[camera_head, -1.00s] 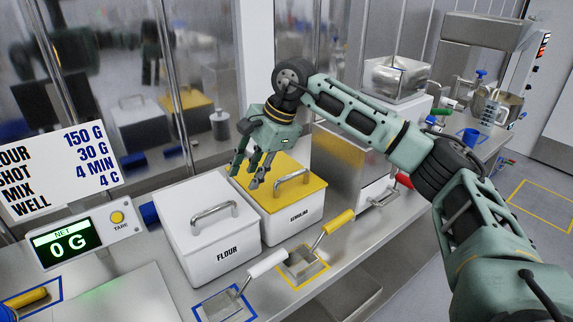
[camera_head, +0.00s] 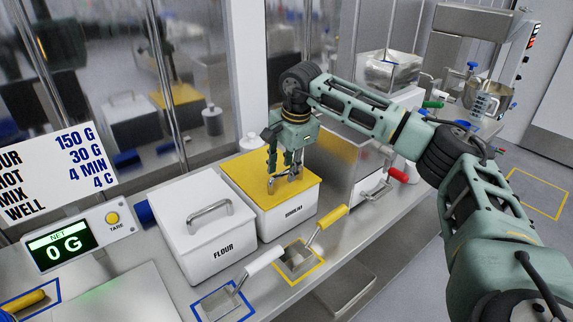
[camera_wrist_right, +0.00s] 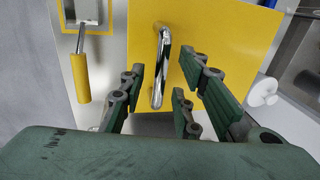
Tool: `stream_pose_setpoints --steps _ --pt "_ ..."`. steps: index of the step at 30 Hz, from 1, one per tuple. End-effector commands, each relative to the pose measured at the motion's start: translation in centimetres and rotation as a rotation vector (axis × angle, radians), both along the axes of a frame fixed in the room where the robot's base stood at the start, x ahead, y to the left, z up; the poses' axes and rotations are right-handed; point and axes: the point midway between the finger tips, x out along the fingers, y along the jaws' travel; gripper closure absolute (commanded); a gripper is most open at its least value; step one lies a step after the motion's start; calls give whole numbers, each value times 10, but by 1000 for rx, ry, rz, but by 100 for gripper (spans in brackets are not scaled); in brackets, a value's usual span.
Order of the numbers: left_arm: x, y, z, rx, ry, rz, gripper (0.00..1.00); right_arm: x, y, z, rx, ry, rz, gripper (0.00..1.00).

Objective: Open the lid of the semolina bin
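The semolina bin (camera_head: 290,218) is a white box with a yellow lid (camera_head: 244,172), standing on the steel counter to the right of the flour bin. The lid lies flat and closed on it. Its metal bar handle (camera_wrist_right: 162,68) shows clearly in the right wrist view. My right gripper (camera_head: 285,178) points down over the lid at the handle. In the right wrist view my right gripper (camera_wrist_right: 160,92) is open, with its green fingers on both sides of the handle's near end. Contact with the handle cannot be told. My left gripper is not in view.
The flour bin (camera_head: 222,255) with its white lid stands directly left. A yellow-handled scoop (camera_head: 325,226) and a white-handled scoop (camera_head: 256,268) lie in front on marked squares. A steel box with a red-handled lever (camera_head: 398,175) stands right. A scale display (camera_head: 68,246) is at left.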

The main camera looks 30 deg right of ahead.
Motion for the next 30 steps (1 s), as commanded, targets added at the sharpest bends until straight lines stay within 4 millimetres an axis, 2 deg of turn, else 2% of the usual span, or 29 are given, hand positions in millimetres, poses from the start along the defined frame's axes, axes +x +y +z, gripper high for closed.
stream_pose_setpoints --steps 5,15,30 --pt "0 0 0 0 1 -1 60 0 0 0 0 0 0 70" --pt "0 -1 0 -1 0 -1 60 0 0 0 0 1 0 100" --pt "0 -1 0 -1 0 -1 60 -1 0 0 1 2 0 100"
